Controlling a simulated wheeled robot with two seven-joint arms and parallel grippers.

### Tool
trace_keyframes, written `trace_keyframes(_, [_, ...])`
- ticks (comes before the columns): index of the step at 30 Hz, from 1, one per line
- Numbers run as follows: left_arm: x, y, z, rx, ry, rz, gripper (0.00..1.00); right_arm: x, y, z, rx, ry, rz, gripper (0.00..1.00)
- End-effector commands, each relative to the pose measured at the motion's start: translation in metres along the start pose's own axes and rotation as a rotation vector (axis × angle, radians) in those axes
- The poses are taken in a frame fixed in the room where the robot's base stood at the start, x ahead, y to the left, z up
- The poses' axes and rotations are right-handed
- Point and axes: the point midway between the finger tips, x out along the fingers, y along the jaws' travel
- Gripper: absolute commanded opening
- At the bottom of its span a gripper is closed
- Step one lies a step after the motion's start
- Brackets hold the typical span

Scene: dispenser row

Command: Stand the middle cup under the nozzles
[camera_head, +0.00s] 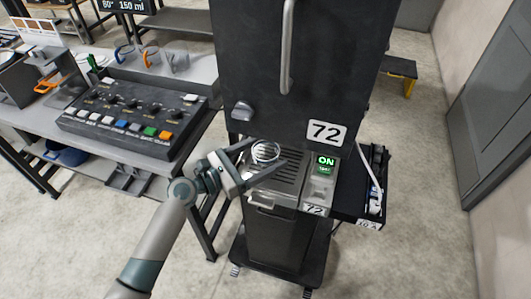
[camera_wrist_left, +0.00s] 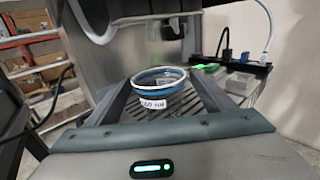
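A cup stands upright on the slotted tray (camera_head: 284,184) at the foot of the machine; its pale ringed rim (camera_head: 265,151) shows in the head view. A gap shows beside the right finger in the wrist view, so the gripper looks open. My right gripper is out of view.
A green ON display (camera_head: 326,161) sits right of the tray, and a dark side shelf (camera_head: 365,195) with a white hose lies beyond it. At left, a table carries a button console (camera_head: 133,113) and several mugs (camera_head: 150,58). Open floor lies at right.

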Motion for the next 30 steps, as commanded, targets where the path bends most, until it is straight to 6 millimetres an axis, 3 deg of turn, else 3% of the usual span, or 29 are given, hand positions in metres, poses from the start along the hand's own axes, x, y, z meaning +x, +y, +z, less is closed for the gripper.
trace_keyframes(8, [-0.004, 0.000, -0.001, 0.000, 0.000, 0.000, 0.76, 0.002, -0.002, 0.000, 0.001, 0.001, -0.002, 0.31])
trace_keyframes(14, [-0.024, 0.000, -0.003, 0.000, 0.002, 0.001, 0.76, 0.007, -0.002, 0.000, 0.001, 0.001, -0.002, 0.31])
trace_keyframes(30, [-0.128, 0.000, -0.005, 0.001, 0.004, 0.001, 0.76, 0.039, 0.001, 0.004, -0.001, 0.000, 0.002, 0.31])
